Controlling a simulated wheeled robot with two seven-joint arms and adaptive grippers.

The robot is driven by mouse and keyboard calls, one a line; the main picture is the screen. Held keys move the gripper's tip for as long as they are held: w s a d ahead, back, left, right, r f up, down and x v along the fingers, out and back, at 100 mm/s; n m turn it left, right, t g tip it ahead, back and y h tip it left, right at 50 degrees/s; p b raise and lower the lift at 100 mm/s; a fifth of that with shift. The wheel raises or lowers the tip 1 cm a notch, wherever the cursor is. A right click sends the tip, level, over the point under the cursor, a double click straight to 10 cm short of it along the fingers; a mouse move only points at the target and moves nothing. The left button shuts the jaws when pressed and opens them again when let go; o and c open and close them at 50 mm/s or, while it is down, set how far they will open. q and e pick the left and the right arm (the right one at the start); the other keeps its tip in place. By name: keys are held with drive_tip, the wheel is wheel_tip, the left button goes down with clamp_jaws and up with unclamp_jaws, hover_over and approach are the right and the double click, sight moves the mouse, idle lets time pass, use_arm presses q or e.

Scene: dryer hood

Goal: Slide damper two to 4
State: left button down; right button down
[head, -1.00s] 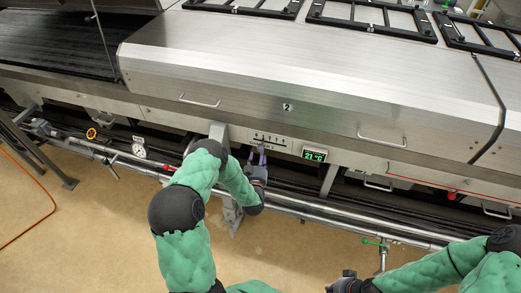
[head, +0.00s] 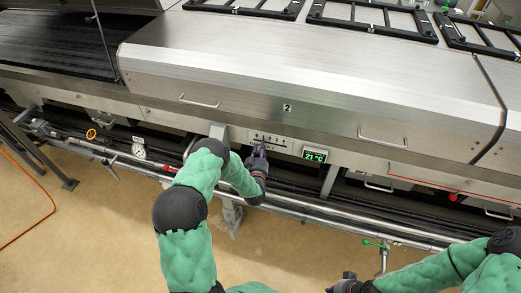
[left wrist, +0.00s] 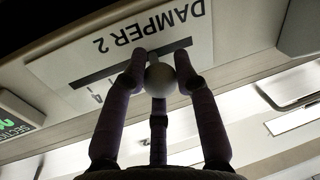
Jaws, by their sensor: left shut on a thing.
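The damper plate (head: 283,141) is a pale label strip with a row of marks on the front of hood section 2. In the left wrist view the plate (left wrist: 100,50) reads "DAMPER 2" upside down, with a dark slot (left wrist: 93,77) and a digit that looks like 4 beside it. A round grey knob (left wrist: 160,79) stands in front of the slot. My left gripper (head: 261,147) is shut on this knob, with fingers on both sides of it. The hand hides the knob in the head view. My right gripper (head: 344,284) is low, away from the hood; its jaws are unclear.
Hood handles (head: 382,137) stick out above. A long metal pipe (head: 330,212) runs below, with a green-handled valve (head: 377,243). The floor (head: 110,235) at the left is open.

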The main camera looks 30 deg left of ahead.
use_arm(q)
drive_tip(key=d, duration=0.2)
drive_tip(key=w+d+b, duration=0.1)
drive_tip(key=d, duration=0.2)
drive_tip(key=w+d, duration=0.1)
drive_tip(key=d, duration=0.2)
drive_tip(key=shift+b, duration=0.35)
drive_tip(key=shift+w+d, duration=0.1)
drive_tip(key=shift+d, duration=0.45)
drive_tip(key=c, duration=1.2)
unclamp_jaws()
drive_tip(key=shift+o, duration=1.3)
drive_tip(key=shift+d, duration=0.15)
drive_tip(key=v, duration=1.2)
